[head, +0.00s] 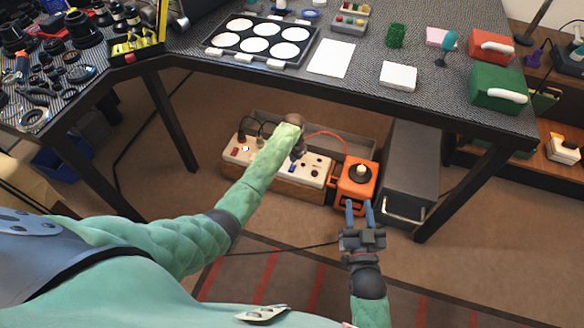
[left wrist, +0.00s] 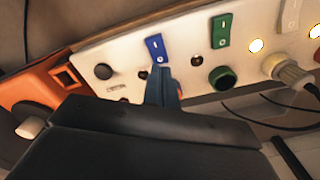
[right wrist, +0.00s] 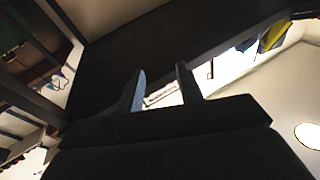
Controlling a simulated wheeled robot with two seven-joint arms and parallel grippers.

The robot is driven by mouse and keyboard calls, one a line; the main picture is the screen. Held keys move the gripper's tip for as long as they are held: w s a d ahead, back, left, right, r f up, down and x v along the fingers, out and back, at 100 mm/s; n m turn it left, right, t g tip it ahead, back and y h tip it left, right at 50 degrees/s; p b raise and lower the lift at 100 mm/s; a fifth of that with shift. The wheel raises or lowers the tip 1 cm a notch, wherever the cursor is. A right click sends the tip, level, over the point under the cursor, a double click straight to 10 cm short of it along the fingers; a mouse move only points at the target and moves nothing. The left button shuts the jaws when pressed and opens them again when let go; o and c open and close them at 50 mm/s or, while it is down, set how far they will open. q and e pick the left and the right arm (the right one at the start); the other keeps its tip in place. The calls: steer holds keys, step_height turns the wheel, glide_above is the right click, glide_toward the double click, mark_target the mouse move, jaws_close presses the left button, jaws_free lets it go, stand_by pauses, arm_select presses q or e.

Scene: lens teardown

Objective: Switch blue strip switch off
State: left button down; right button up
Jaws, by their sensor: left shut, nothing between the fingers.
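A green switch (left wrist: 221,30) sits beside the blue one, with a green round plug or socket (left wrist: 221,78) below. Lamps beyond it glow (left wrist: 256,45). An orange box (head: 356,180) and a dark grey case (head: 409,170) stand right of the strip. The table (head: 370,100) overhangs.

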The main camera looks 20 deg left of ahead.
mark_target(293, 166)
arm_select(q)
steer(key=shift+r, duration=0.2)
steer(key=shift+r+p, duration=0.15)
steer(key=shift+p, duration=0.2)
steer(key=shift+r, duration=0.15)
steer(key=shift+r+p, duration=0.15)
steer(key=shift+p, duration=0.25)
steer(key=shift+r+p, duration=0.4)
steer(key=shift+p, duration=0.05)
steer(key=shift+r+p, duration=0.25)
steer(key=shift+p, duration=0.05)
steer(key=shift+r+p, duration=0.5)
steer(key=shift+p, duration=0.1)
arm_select(e)
steer(key=s+f+g, duration=0.4)
steer(key=s+f, duration=0.1)
steer(key=f, duration=0.4)
steer(key=s+d+f+g+h, duration=0.1)
steer(key=s+f+g, duration=0.2)
steer(key=f, duration=0.7)
steer(key=s+f+g+h, duration=0.1)
steer(key=s+f+g, duration=0.3)
steer(key=s+f, duration=0.3)
steer(key=shift+s+d+f+g, duration=0.25)
steer(key=shift+f+g, duration=0.05)
steer(key=shift+f, duration=1)
